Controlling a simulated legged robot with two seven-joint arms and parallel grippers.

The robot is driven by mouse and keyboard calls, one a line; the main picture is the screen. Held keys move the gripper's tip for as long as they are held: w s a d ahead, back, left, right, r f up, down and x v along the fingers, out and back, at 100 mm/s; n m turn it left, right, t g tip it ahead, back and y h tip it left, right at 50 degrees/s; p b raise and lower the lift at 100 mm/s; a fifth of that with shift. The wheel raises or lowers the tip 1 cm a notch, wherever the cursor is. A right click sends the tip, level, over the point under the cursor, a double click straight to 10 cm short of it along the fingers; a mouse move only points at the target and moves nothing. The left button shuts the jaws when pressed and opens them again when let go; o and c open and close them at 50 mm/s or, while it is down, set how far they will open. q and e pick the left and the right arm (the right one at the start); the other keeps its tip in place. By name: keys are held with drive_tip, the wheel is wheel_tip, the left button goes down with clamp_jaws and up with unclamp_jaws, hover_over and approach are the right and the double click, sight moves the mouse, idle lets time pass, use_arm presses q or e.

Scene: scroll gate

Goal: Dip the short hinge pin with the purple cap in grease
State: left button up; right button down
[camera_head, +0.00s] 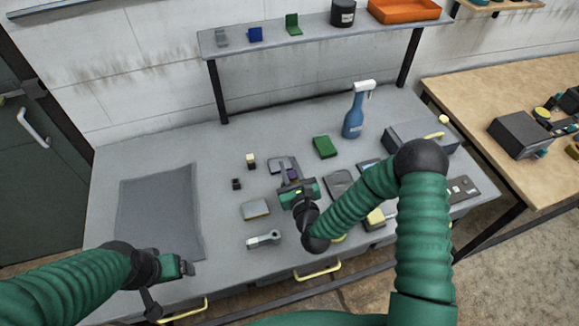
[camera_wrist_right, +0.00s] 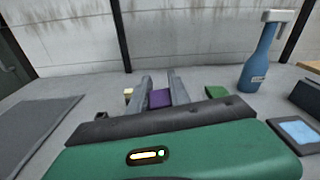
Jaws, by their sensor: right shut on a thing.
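My right gripper (camera_head: 284,168) is over the middle of the grey bench, shut on a purple-capped piece (camera_head: 292,174). In the right wrist view the purple cap (camera_wrist_right: 160,98) sits between the two grey fingers (camera_wrist_right: 163,84); the pin's shaft is hidden, so I cannot tell its length or whether it touches anything. My left gripper (camera_head: 188,267) hangs over the bench's front left, by the dark mat; its jaw opening is unclear. I cannot pick out the grease for certain; a shallow pale box (camera_head: 256,209) stands just in front of my right gripper.
A blue spray bottle (camera_head: 354,112) and green block (camera_head: 324,147) stand behind to the right. A grey mat (camera_head: 158,212) covers the left side. Small yellow-topped and black pieces (camera_head: 237,184) lie left of my right gripper, a grey tool (camera_head: 264,239) in front. A shelf (camera_head: 310,34) spans the back.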

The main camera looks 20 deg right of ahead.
drive_tip(key=shift+f, duration=0.15)
wheel_tip(320, 180, up, 7)
drive_tip(key=p, duration=0.5)
idle(0.4)
